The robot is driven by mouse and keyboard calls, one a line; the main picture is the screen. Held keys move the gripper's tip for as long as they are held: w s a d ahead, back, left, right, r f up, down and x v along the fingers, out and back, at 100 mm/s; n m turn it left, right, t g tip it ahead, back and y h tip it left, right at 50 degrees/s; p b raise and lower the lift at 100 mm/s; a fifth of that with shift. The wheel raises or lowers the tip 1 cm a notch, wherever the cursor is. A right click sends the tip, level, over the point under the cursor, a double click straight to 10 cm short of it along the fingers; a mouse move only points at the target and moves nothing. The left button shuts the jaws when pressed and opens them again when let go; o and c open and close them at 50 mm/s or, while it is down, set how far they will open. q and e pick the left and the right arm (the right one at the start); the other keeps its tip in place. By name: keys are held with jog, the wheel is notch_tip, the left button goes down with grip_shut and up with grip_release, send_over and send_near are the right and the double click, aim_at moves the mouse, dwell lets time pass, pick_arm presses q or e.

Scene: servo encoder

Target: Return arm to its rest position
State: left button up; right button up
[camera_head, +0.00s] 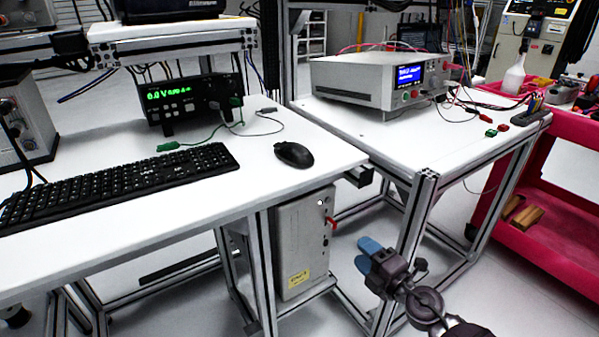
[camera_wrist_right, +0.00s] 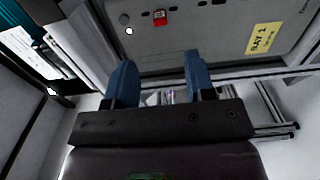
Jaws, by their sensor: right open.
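My right gripper (camera_head: 368,256) hangs in the lower right of the head view, below tabletop height, in front of the workbench frames. Its blue fingertips point up and left toward a grey cabinet (camera_head: 302,245) under the left bench. In the right wrist view the two blue fingers (camera_wrist_right: 160,80) stand apart with nothing between them. The cabinet (camera_wrist_right: 205,45) is beyond them, with a red switch (camera_wrist_right: 160,17) and a yellow label (camera_wrist_right: 264,38). My left gripper is not in view.
The left bench (camera_head: 290,178) carries a keyboard (camera_head: 120,182), a mouse (camera_head: 293,154) and a black power supply (camera_head: 190,103). The right bench (camera_head: 400,140) holds a grey instrument (camera_head: 365,80). A red cart (camera_head: 540,190) stands at right. Bench legs (camera_head: 415,220) stand close to my right gripper in the picture.

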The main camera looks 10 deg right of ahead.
jog(key=s+f+m+g+h, duration=0.3)
jog(key=s+m, duration=0.6)
jog(key=s, duration=1.1)
jog(key=s+f+m+g+h, duration=0.35)
jog(key=s+m, duration=0.55)
jog(key=s, duration=1)
pick_arm(q)
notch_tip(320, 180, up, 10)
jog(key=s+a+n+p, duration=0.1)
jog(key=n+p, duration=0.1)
jog(key=p, duration=1.4)
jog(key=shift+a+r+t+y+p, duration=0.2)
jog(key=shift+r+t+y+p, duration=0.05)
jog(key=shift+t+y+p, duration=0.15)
pick_arm(e)
notch_tip(320, 180, up, 11)
jog(key=s+d+m, duration=0.1)
jog(key=m, duration=0.1)
jog(key=shift+s+m, duration=0.4)
jog(key=shift+f+t, duration=0.1)
jog(key=shift+t, duration=0.15)
